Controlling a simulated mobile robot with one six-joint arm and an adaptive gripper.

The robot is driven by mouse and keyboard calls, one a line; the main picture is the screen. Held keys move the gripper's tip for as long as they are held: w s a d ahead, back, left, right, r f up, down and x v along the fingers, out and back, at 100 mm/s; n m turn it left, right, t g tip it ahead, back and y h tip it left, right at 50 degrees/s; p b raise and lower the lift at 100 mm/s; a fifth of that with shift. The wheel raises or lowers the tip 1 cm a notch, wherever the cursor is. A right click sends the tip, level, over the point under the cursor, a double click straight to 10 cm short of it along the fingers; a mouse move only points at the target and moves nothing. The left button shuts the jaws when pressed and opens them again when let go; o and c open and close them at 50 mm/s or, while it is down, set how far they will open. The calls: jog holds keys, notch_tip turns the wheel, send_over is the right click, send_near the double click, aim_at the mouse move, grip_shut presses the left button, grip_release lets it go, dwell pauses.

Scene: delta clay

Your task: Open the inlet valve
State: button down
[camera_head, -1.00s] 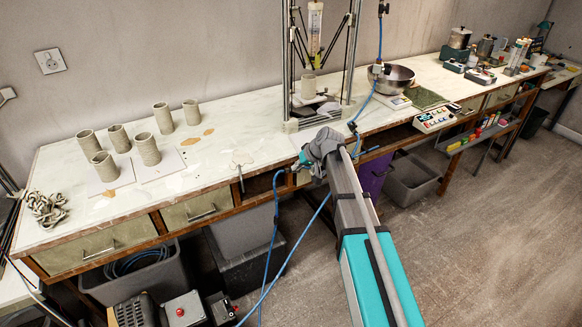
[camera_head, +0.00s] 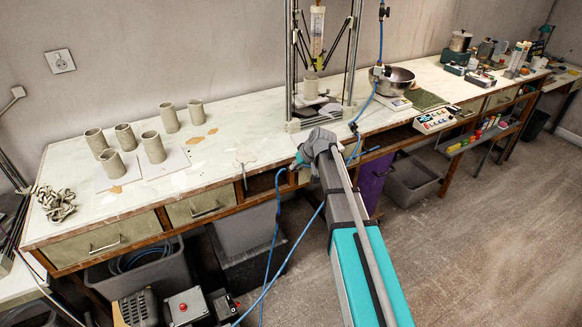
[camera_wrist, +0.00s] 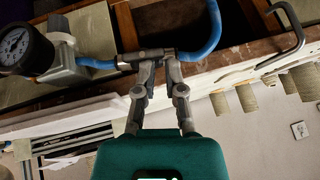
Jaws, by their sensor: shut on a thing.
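The inlet valve (camera_wrist: 155,53) shows in the wrist view as a small metal fitting in the blue air line, at the front edge of the bench. Blue hose joins it on both sides. My gripper (camera_wrist: 158,64) has its two grey fingers closed on it from below in that picture. The fingers hide part of the fitting, and I cannot make out how its handle is turned. In the head view my gripper (camera_head: 300,160) is at the bench's front edge, beside the blue hose (camera_head: 277,215), and the valve is too small and covered to tell.
A pressure gauge (camera_wrist: 17,48) sits beside the valve in the wrist view. The clay printer frame (camera_head: 291,125) stands behind my gripper on the bench. Clay cups (camera_head: 153,147) stand to the left. Grey bins are under the bench.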

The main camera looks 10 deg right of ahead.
jog(key=shift+s+d+f, duration=0.1)
jog(key=shift+s+f, duration=0.25)
jog(key=shift+s, duration=0.05)
jog(key=shift+w+d+f, duration=0.1)
jog(key=shift+d, duration=0.65)
jog(key=shift+w, duration=0.1)
jog(key=shift+w+r+p, duration=0.5)
jog(key=shift+r+p, duration=0.3)
jog(key=shift+r, duration=0.05)
jog(key=r+p, duration=0.3)
jog(key=shift+w+a+r, duration=0.1)
jog(key=shift+w+a, duration=0.1)
jog(key=shift+w, duration=0.2)
jog(key=p+v, duration=0.8)
jog(key=v, duration=0.1)
jog(key=shift+s+a+r, duration=0.25)
